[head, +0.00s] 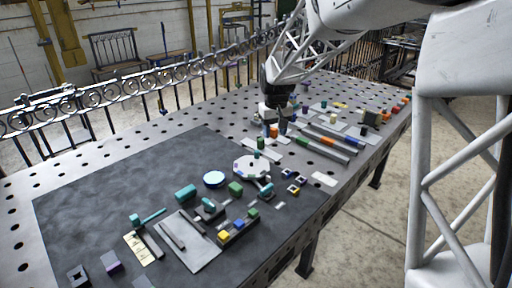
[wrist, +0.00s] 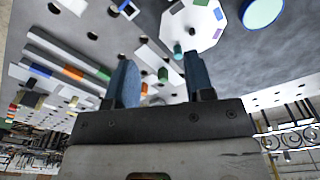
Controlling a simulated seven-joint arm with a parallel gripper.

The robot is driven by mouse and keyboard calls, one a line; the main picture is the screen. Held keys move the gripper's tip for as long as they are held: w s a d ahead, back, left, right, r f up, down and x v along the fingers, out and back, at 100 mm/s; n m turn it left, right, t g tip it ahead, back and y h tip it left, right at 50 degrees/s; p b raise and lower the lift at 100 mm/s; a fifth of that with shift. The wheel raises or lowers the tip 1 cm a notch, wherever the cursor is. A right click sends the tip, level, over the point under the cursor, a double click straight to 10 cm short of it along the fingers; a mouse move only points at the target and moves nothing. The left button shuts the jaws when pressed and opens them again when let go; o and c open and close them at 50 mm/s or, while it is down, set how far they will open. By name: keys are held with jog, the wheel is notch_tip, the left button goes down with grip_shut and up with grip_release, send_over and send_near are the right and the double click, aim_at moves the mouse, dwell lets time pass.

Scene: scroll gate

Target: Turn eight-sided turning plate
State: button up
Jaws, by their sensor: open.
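The eight-sided turning plate (head: 246,169) is pale, nearly white, and lies flat on the dark mat near the middle of the table. In the wrist view the plate (wrist: 204,32) shows coloured patches near its rim. A teal upright peg (wrist: 178,49) stands at the plate's edge, on the side nearest my gripper. My gripper (head: 275,124) is above the table, behind and to the right of the plate in the head view. In the wrist view my gripper (wrist: 160,70) has its two blue-grey fingers apart, with the plate beyond the fingertips. No contact with the plate shows.
A round light-blue disc (head: 214,179) lies left of the plate. A green block (head: 236,188) and a teal block (head: 186,193) are close by. Long bars (head: 326,142) lie to the right. A grey tray (head: 190,242) is at the front. The mat's left part (head: 100,195) is clear.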

jog(key=n, duration=0.1)
send_over(257, 151)
jog(key=shift+g, duration=0.3)
notch_tip(257, 151, down, 9)
jog(key=shift+f, duration=0.1)
jog(key=shift+f, duration=3.9)
jog(key=shift+c, duration=0.2)
grip_shut()
